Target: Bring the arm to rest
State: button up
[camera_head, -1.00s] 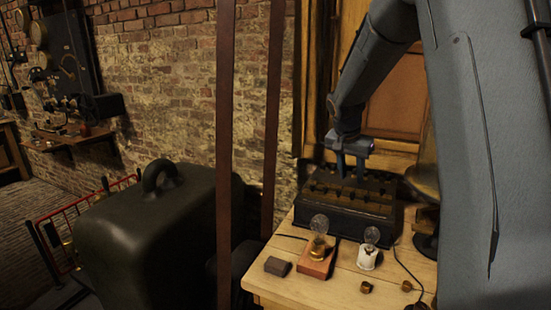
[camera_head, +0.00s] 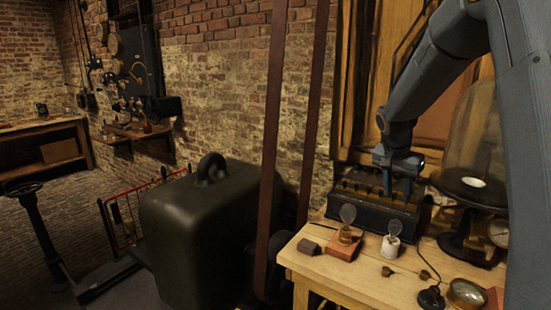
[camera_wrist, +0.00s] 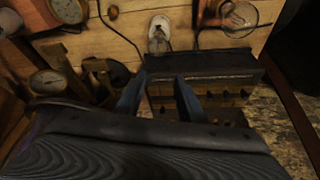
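My gripper (camera_head: 397,190) is at the end of my arm, over the dark battery box (camera_head: 373,215) on the wooden table, toward the box's right part. Its two fingers point down and stand apart with nothing held between them. The wrist view shows the same open gripper (camera_wrist: 158,98), with the battery box (camera_wrist: 205,70) beyond the fingers. I cannot tell whether the fingertips touch the box.
Bulbs on a wooden base (camera_head: 345,240) and a white base (camera_head: 391,246) stand in front of the box. A glass dome (camera_head: 468,150) stands right. A dark green case (camera_head: 195,225) and brown upright straps (camera_head: 272,150) are left of the table (camera_head: 345,275).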

jog(key=s+a+f+n+y, duration=0.1)
jog(key=s+a+f+n, duration=0.2)
jog(key=s, duration=0.7)
jog(key=s+a+f+n+g+y, duration=0.1)
jog(key=s+a+f+n, duration=0.2)
jog(key=s+a, duration=0.5)
jog(key=s+a+f+n+g+y, duration=0.1)
jog(key=s+a+f+n, duration=0.2)
jog(key=s, duration=0.9)
jog(key=a, duration=0.2)
jog(key=shift+s+a+n, duration=0.25)
jog(key=shift+a+n, duration=0.1)
jog(key=shift+n, duration=0.05)
jog(key=shift+s+a+f, duration=0.1)
jog(key=shift+s+f, duration=0.1)
jog(key=shift+s, duration=0.1)
jog(key=shift+c, duration=0.5)
